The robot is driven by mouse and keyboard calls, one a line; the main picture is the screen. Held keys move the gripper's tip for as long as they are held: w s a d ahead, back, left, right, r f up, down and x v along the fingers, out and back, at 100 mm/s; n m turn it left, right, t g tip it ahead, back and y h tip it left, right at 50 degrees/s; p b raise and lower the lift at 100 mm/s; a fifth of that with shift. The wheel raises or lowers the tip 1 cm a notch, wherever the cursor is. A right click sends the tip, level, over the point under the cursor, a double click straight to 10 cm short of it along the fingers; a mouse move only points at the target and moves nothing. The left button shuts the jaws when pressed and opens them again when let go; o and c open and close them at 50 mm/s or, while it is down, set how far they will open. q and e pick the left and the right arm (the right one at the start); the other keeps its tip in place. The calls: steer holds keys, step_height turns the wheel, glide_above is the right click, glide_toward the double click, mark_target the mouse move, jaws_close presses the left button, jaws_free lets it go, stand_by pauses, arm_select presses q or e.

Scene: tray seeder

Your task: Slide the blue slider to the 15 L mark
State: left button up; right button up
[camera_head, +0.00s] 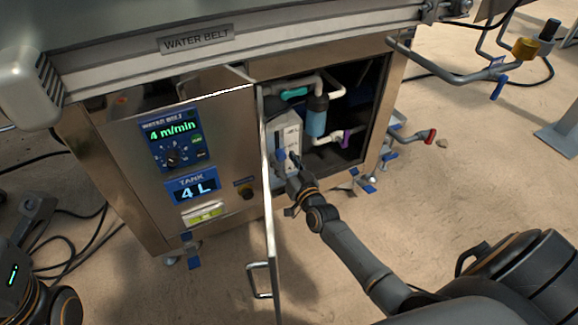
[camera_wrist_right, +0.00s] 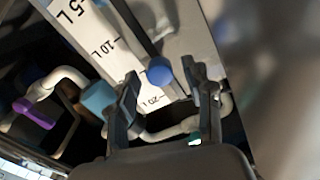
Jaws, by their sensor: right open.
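The blue slider (camera_wrist_right: 159,73) is a round blue knob beside a white scale strip (camera_wrist_right: 120,55) in the right wrist view. The strip has black marks: 10 L is legible, one ending in "5 L" is cut off at the top edge, and a lower one is unclear. My right gripper (camera_wrist_right: 160,70) is open, its fingertips on either side of the knob; contact cannot be told. In the head view, my right gripper (camera_head: 293,163) reaches into the open cabinet at the white scale panel (camera_head: 287,130). The tank display (camera_head: 193,190) reads 4 L. My left gripper is out of view.
The open metal door (camera_head: 268,200) with its handle (camera_head: 258,280) stands left of my right arm. White pipes, a blue cylinder (camera_head: 316,117) and a purple valve handle (camera_head: 346,137) are right of the scale. The water belt (camera_head: 250,52) runs above the cabinet.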

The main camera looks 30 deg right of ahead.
steer(key=s, duration=1.1)
steer(key=shift+s+a, duration=0.35)
